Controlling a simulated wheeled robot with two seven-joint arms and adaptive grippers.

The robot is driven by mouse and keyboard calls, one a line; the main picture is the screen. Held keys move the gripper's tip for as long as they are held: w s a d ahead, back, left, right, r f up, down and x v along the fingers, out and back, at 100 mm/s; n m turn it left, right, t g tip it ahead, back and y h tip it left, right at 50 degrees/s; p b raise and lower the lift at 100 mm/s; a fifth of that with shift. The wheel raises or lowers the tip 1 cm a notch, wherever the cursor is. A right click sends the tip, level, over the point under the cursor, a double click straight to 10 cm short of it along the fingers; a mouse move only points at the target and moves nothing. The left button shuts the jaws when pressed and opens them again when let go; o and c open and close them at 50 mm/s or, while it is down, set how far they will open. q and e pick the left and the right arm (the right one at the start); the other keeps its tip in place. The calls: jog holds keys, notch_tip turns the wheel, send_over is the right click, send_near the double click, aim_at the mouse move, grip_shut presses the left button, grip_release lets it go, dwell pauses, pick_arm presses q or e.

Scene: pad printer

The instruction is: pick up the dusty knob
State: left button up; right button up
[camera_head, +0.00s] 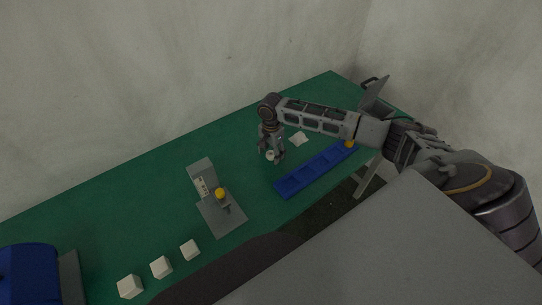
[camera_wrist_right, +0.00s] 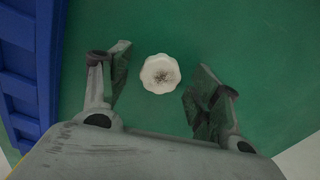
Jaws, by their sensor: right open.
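The dusty knob (camera_wrist_right: 160,73) is white with a scalloped rim and dark specks on its top. It lies on the green table, and in the head view it shows small (camera_head: 270,155) beneath my right gripper. My right gripper (camera_head: 271,160) points down over it. In the right wrist view the fingers of the right gripper (camera_wrist_right: 158,95) are open, with the knob between and just beyond the fingertips. No finger visibly touches it. My left gripper is not in view.
A blue compartment tray (camera_head: 316,171) lies beside the right gripper, with a yellow piece (camera_head: 349,144) at its far end. The grey pad printer (camera_head: 222,213) with a yellow ball stands left. Several white blocks (camera_head: 161,267) sit front left.

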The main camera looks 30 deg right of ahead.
jog(key=shift+f, duration=0.25)
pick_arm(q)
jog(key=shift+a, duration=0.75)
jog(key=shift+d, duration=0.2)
pick_arm(e)
jog(key=shift+c, duration=0.3)
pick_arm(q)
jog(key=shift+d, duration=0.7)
pick_arm(e)
jog(key=c, duration=0.8)
